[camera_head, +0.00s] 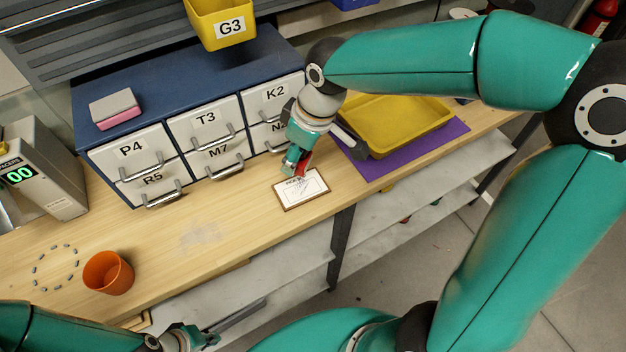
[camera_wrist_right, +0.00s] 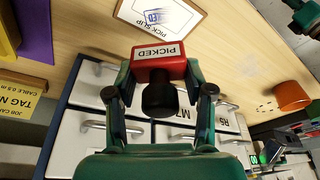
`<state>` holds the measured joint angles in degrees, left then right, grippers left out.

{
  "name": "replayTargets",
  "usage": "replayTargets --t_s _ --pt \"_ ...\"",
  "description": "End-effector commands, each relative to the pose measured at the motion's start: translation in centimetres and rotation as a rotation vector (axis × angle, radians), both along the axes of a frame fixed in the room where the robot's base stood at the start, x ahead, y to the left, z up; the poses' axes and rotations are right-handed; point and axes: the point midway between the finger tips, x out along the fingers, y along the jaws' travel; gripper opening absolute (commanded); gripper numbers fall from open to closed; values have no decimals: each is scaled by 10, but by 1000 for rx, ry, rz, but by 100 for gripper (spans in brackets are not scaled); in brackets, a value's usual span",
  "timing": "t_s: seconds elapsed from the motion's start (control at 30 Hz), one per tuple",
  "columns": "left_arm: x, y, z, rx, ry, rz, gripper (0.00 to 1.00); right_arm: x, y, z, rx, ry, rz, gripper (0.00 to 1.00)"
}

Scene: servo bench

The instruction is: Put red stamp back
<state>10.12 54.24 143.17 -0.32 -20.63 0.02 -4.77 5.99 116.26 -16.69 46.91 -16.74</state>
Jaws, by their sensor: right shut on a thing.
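The red stamp (camera_wrist_right: 158,68), with a white PICKED label and a black knob (camera_wrist_right: 160,97), is between the fingers of my right gripper (camera_wrist_right: 160,100). In the head view the right gripper (camera_head: 297,165) hangs at the back edge of the pick slip (camera_head: 302,190), and a bit of the red stamp (camera_head: 305,162) shows beside its fingers. The slip carries a mark; in the right wrist view it reads as a blue PICKED print (camera_wrist_right: 158,16). The stamp's gap to the bench is hard to judge. My left gripper (camera_head: 200,338) is at the bottom edge, its fingers unclear.
A drawer cabinet (camera_head: 190,75) stands behind, with a pink and grey block (camera_head: 115,108) on top. A yellow tray (camera_head: 395,122) sits on a purple mat (camera_head: 375,175). An orange cup (camera_head: 108,273) and a ring of small grey pieces (camera_head: 55,268) are front left. The front middle is clear.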

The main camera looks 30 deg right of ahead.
Motion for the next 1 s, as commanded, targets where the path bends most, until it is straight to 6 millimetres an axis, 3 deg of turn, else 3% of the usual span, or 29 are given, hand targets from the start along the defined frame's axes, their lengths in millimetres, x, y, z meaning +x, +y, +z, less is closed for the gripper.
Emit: replayTargets --t_s 0.33,0.43,0.53,0.67,1.0 --pt "0 0 26 0 0 0 0 -12 -70 89 -2 -9 -193 30" --pt "0 0 31 0 0 0 0 -19 -86 108 -1 -8 -239 30" --pt "0 0 32 0 0 0 0 -24 -95 116 -1 -4 -266 30" --pt "0 0 32 0 0 0 0 -27 -98 103 -1 2 -276 30" --pt "0 0 34 0 0 0 0 -28 -98 14 -1 7 -274 30"
